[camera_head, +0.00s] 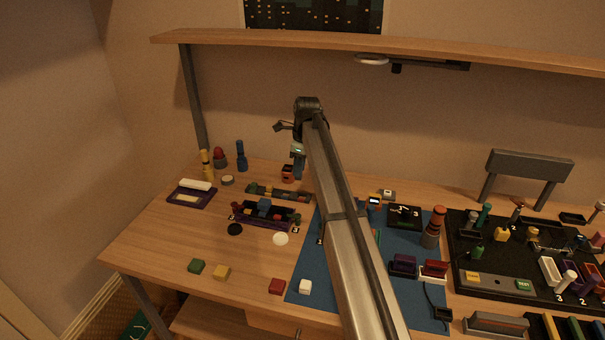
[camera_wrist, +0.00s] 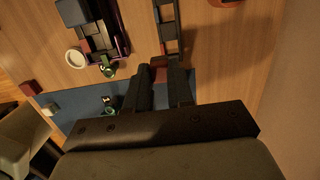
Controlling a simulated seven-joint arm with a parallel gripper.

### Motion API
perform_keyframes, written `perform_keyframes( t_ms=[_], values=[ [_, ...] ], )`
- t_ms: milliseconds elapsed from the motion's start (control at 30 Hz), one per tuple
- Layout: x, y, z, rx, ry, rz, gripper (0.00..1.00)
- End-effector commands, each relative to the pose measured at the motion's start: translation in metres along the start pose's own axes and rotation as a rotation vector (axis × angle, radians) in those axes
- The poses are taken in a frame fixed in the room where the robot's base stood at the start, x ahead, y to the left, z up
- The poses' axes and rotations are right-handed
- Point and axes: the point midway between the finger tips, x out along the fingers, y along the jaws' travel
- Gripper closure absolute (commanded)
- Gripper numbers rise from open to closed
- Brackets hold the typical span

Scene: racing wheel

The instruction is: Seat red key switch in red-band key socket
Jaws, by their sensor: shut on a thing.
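My gripper (camera_wrist: 162,76) is shut on a small red block-like piece, which I take to be the red key switch (camera_wrist: 158,64), in the wrist view. Its lower part is hidden between the dark fingers. The piece is beside the end of a dark slotted rack (camera_wrist: 180,42); I cannot tell whether they touch. In the head view my gripper (camera_head: 298,172) is above the back of the table, left of the blue mat, and the held piece cannot be made out. I cannot pick out a red-band socket in either view.
A purple-sided tray (camera_head: 262,222) with several parts stands in front of the rack (camera_head: 280,193). An orange-red cup (camera_head: 287,174) is close to my gripper. A red cube (camera_head: 277,286) and a white cube (camera_head: 305,287) are at the front.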

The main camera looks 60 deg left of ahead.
Motion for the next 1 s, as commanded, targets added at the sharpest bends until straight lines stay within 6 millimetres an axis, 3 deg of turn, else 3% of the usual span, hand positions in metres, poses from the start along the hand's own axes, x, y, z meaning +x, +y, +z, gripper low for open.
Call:
perform_keyframes(
  t_ms=[300, 400, 1000],
  values=[
    [-0.004, 0.084, 0.024, -0.002, 0.000, 0.000, 1.00],
    [-0.005, 0.102, 0.030, -0.001, 0.000, 0.000, 1.00],
    [-0.003, 0.107, 0.033, 0.001, 0.000, 0.000, 1.00]
  ],
)
